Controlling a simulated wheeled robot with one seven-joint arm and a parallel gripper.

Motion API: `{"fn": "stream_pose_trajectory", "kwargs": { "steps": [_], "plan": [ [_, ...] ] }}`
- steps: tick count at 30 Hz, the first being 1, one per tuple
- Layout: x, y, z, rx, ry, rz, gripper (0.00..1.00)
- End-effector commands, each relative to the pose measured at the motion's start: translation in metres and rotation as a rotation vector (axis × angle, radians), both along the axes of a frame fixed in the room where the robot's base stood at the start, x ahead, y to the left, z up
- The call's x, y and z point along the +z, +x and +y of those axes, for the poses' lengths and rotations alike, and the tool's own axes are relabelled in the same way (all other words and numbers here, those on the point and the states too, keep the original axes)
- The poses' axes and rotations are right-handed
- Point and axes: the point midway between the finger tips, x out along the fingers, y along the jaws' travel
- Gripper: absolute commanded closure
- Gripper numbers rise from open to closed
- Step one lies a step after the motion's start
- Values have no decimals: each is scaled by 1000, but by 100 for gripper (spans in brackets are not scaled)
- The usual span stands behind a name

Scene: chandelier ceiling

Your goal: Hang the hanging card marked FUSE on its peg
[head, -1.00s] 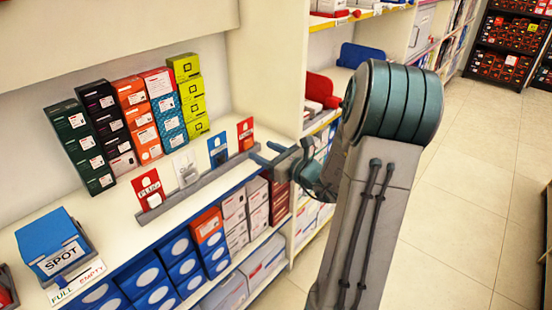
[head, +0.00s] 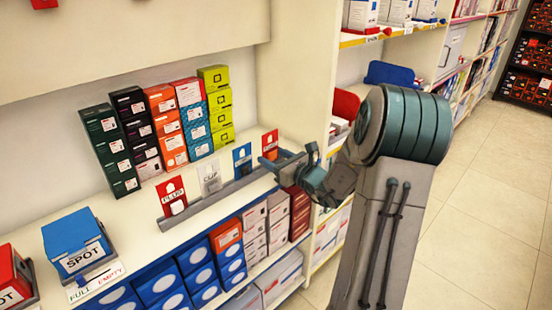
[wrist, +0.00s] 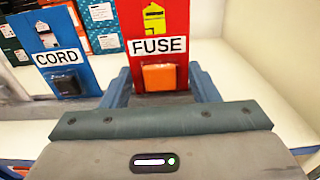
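The red FUSE card (head: 270,142) stands upright at the right end of a grey rack (head: 222,202) on the shelf counter. In the wrist view the FUSE card (wrist: 157,20) shows a yellow house-shaped picture, a white label and an orange block. My gripper (head: 268,158) is at the rack's right end, in front of this card. In the wrist view my blue fingers (wrist: 160,80) are apart, one at each side of the card's lower part. Whether they touch it I cannot tell. Its peg cannot be made out.
The blue CORD card (head: 242,158), white CLIP card (head: 210,178) and red PLUGS card (head: 171,195) stand left in the rack. Stacked boxes (head: 160,125) are behind. A blue SPOT bin (head: 78,242) is left. A red piece (head: 45,3) is on the upper panel. A shelf upright (head: 300,80) is right.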

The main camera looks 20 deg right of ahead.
Motion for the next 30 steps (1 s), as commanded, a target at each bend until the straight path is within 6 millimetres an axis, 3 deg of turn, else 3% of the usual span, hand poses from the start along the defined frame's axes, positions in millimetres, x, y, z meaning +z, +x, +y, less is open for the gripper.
{"fn": "stream_pose_trajectory", "kwargs": {
  "steps": [8, 24, 30],
  "plan": [
    [3, 0, 0, 0, -1, -1, 59],
    [44, 0, 0, 0, -1, 0, 59],
    [47, -4, -2, -1, -1, 0, 59]
  ]
}}
